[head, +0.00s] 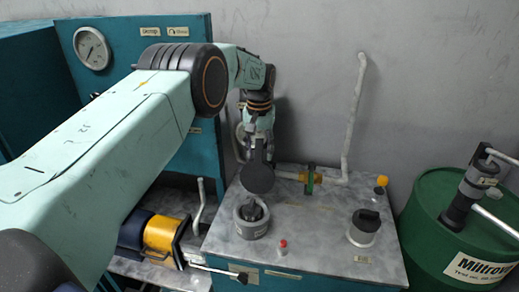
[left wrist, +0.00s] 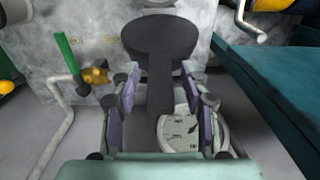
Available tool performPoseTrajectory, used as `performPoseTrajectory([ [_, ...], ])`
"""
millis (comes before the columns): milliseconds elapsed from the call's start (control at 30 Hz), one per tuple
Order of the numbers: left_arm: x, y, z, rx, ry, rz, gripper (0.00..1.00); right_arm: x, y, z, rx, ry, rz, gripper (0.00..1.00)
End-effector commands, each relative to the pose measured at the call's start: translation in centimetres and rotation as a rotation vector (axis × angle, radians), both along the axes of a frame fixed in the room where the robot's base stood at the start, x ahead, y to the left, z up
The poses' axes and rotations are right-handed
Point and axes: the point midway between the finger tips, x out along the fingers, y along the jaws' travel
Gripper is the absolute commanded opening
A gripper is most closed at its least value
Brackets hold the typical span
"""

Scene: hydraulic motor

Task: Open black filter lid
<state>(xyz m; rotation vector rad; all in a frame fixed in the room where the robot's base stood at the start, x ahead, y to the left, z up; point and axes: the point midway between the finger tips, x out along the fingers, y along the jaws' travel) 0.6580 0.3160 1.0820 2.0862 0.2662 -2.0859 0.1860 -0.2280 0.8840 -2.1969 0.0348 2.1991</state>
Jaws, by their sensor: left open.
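A black round lid with a long flat handle (head: 258,178) stands raised behind the grey ring-shaped housing (head: 250,217) on the grey tabletop. In the left wrist view the lid (left wrist: 160,38) has its handle running between my left gripper's fingers (left wrist: 160,100). These fingers are open, one on each side of the handle, with visible gaps. In the head view my left gripper (head: 259,140) is above the lid, partly hidden by its own arm. A dark part shows inside the housing. My right gripper is not in view.
A grey cylinder with a black cap (head: 364,229) stands right on the tabletop. A green-handled valve (head: 310,178) and white pipe (head: 352,125) are at the back. A white gauge (left wrist: 182,130) lies beyond my fingers. A green drum (head: 450,230) stands right.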

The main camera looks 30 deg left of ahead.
Motion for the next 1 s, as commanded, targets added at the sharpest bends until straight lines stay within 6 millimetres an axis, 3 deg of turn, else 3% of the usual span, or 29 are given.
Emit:
performPoseTrajectory([
  [333,0.24,0.0,-0.48,0.0,0.001,0.0,0.44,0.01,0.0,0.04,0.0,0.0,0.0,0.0],
  [833,0.26,-0.06,-0.44,-0.001,0.0,0.0,0.02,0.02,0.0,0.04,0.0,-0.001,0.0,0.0],
  [1000,0.27,-0.03,-0.42,0.0,-0.001,-0.001,0.0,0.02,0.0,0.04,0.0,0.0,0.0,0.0],
])
